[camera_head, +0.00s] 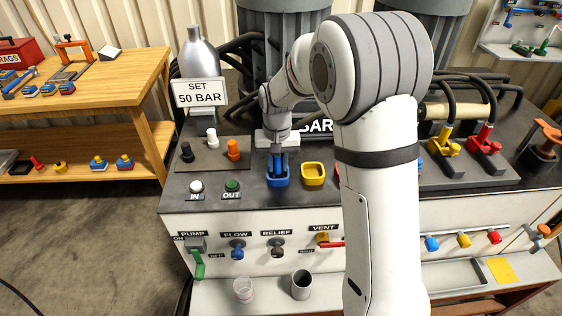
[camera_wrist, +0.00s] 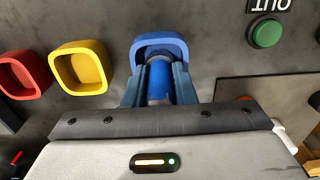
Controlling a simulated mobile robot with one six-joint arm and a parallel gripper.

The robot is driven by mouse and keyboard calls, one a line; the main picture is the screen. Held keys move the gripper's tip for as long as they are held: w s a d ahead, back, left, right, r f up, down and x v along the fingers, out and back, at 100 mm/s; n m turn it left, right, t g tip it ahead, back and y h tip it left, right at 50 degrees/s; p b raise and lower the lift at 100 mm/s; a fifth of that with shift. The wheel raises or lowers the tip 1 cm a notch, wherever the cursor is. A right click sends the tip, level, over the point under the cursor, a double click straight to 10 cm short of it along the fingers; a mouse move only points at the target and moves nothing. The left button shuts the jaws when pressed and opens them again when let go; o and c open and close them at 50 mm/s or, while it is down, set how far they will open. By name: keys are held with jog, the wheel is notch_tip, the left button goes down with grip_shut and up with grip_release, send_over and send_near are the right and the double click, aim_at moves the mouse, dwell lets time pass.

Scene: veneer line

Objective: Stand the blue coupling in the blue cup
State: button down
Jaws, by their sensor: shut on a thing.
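My gripper (camera_head: 277,154) points down over the blue cup (camera_head: 278,181) on the dark bench top. In the wrist view, its two fingers are shut on the blue coupling (camera_wrist: 159,80), one on each side. The rim of the blue cup (camera_wrist: 158,39) shows just beyond the coupling. The fingers and coupling line up with the cup's mouth. The coupling's lower end is hidden, so I cannot tell how deep it reaches or whether it touches the cup floor. In the head view the fingers mostly hide the coupling.
A yellow cup (camera_head: 313,174) stands close to the right of the blue one; a red cup (camera_wrist: 20,76) is beyond it. White and orange couplings (camera_head: 233,149) stand on a plate at left. A green OUT button (camera_head: 232,185) is near the front edge.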

jog(key=shift+s+r, duration=0.1)
jog(key=shift+f, duration=0.2)
jog(key=c, duration=1.2)
grip_release()
